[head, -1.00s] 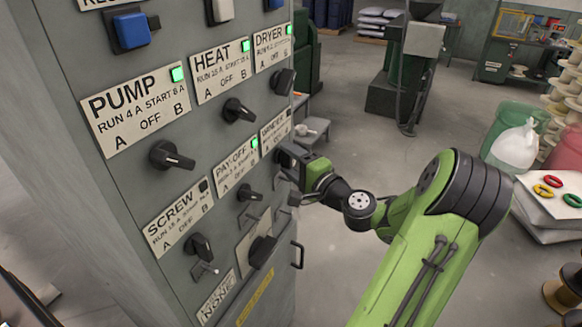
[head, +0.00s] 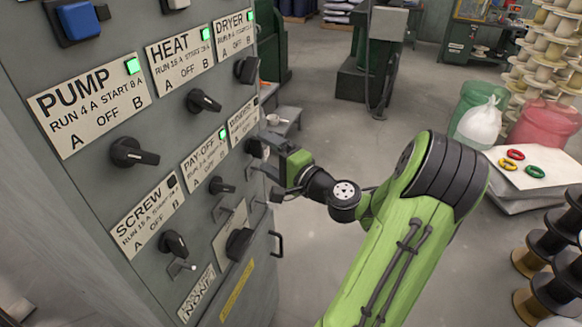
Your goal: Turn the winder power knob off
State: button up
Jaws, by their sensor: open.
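The grey control panel (head: 100,205) fills the left side, with black knobs under white labels. The WINDER label (head: 243,123) is at the panel's right edge, and its small lamp (head: 256,101) looks dark. The winder knob (head: 257,149) sits just below the label, seen nearly edge-on; I cannot read its exact setting. My gripper (head: 272,174) is open beside the panel, a little below and to the right of this knob. It appears apart from the knob, with nothing visible between its fingers.
The pay-off knob (head: 222,185) and a black door handle (head: 276,245) are near my gripper. Pump, heat, dryer and pay-off lamps glow green; the screw lamp is dark. Clear floor (head: 310,260) lies right of the panel. Spools (head: 550,265) stand at the far right.

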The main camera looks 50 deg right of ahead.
jog(key=s+b, duration=0.1)
jog(key=s, duration=1.2)
jog(key=shift+a+b, duration=0.3)
jog(key=shift+a, duration=0.05)
jog(key=shift+s, duration=0.1)
